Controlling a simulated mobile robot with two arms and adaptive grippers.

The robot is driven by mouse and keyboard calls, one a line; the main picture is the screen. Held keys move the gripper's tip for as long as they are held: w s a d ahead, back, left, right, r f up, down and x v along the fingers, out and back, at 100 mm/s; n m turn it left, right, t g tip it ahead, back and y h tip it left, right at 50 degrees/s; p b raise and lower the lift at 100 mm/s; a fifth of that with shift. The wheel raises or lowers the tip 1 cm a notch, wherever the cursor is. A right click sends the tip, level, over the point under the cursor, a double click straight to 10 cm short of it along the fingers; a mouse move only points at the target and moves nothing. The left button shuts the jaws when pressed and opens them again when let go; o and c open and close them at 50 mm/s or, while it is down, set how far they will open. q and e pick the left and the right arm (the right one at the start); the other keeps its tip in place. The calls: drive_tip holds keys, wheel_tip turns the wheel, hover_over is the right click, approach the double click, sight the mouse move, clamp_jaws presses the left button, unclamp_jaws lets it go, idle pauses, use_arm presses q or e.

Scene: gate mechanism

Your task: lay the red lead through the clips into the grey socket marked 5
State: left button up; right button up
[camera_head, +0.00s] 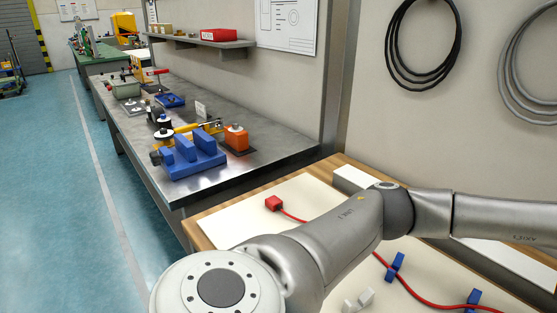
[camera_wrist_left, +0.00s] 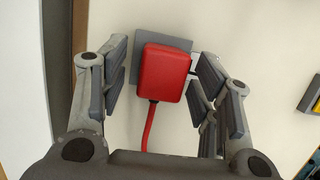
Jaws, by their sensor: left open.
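A red plug (camera_head: 274,203) lies on the pale board (camera_head: 310,186) in the head view. Its red lead (camera_head: 440,306) runs right behind my arm, past one blue clip (camera_head: 395,266) and to another blue clip (camera_head: 472,299). In the left wrist view, a red block (camera_wrist_left: 164,73) with a red lead (camera_wrist_left: 149,125) lies over a grey square plate (camera_wrist_left: 140,45). My left gripper (camera_wrist_left: 163,85) is open, one finger on each side of this block, with gaps visible. I cannot tell whether the block touches the plate. No mark 5 is readable. My right gripper is not in view.
A white block (camera_head: 358,300) stands on the board near the bottom of the head view. A metal bench (camera_head: 275,148) with a blue fixture (camera_head: 195,160) and an orange block (camera_head: 236,138) is behind. A dark and yellow part (camera_wrist_left: 312,95) shows at the wrist view's right edge.

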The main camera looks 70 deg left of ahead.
use_arm(q)
drive_tip(key=shift+v, duration=3.95)
